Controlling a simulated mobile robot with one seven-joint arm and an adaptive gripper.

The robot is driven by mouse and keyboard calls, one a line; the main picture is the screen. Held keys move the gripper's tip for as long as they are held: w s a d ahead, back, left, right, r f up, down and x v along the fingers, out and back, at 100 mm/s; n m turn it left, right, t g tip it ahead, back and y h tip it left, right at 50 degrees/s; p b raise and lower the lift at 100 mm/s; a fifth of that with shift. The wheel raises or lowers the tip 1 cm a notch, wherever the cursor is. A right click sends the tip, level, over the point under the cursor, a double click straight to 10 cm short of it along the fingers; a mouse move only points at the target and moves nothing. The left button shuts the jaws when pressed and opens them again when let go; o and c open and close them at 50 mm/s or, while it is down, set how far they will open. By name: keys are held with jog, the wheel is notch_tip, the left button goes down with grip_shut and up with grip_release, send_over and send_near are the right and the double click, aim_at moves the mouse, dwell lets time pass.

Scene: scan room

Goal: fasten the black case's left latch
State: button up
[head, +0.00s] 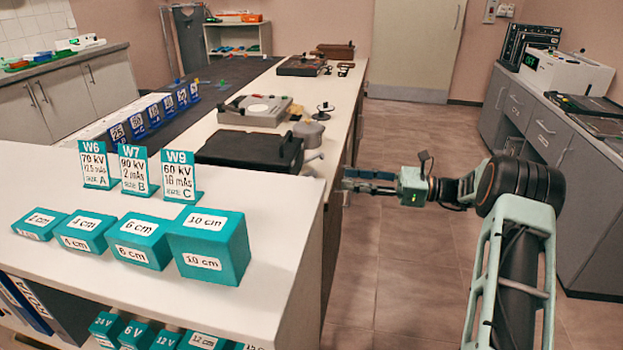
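The black case (240,150) lies lid down on the long white counter, left of the picture's middle. Its right end has small dark fittings, but I cannot make out the left latch or whether it is fastened. My gripper (350,181) is to the right of the case, out past the counter's edge over the aisle, with its fingers pointing left. It appears apart from the case and holds nothing that I can see. The gap between its fingertips is too small in the picture to judge.
A grey kettle-like object (309,132) and a grey device (254,110) stand behind the case. Teal blocks (209,245) and upright cards (134,171) stand in front. The aisle floor (400,262) is clear.

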aim_at(317, 175)
jog(key=a, duration=0.3)
jog(key=w+a+b, duration=0.1)
jog(key=a, duration=0.6)
jog(key=shift+w, duration=0.4)
jog(key=shift+d, duration=0.1)
grip_shut()
